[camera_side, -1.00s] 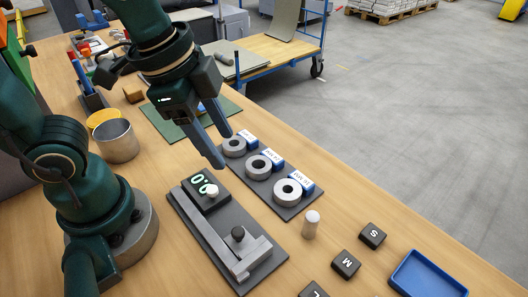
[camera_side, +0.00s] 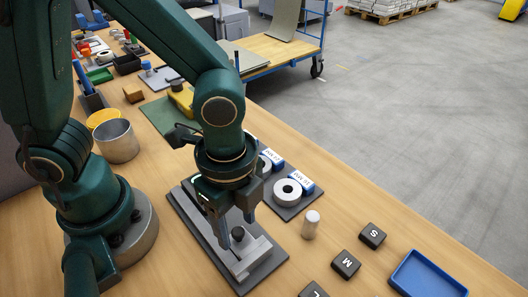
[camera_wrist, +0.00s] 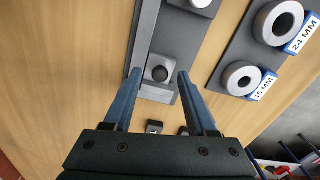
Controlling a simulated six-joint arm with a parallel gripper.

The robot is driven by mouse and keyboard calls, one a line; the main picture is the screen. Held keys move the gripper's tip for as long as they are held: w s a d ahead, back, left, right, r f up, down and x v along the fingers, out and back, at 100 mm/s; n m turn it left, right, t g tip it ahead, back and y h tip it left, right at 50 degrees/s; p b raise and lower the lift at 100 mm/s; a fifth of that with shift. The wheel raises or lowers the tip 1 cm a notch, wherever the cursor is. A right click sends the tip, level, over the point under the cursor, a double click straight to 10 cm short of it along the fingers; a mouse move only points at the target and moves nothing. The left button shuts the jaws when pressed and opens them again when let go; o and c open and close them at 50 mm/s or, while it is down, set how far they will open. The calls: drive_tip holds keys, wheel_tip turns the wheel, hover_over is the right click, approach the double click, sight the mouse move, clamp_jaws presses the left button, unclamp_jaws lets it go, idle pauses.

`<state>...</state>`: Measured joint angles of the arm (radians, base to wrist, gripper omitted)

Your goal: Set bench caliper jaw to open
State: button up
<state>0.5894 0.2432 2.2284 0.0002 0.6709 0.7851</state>
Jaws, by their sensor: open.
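The bench caliper lies on the bench, its grey rail (camera_side: 252,262) on a dark base plate (camera_side: 272,261). My gripper (camera_side: 237,228) is open and points down over the caliper, a finger on either side of the knob. In the wrist view (camera_wrist: 159,73) gaps show between knob and fingers, but I cannot tell how low the tips are. The caliper's display is hidden by my gripper in the side view.
A dark plate with ring gauges (camera_side: 287,192) stands close behind, with labels 24 MM and 16 MM readable in the wrist view. A pale peg (camera_side: 311,224), black lettered blocks (camera_side: 345,264) and a blue tray (camera_side: 427,276) are to the right. A metal cup (camera_side: 117,142) is at left.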

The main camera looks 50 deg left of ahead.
drive_tip(key=shift+f, duration=0.15)
clamp_jaws()
idle(1.4)
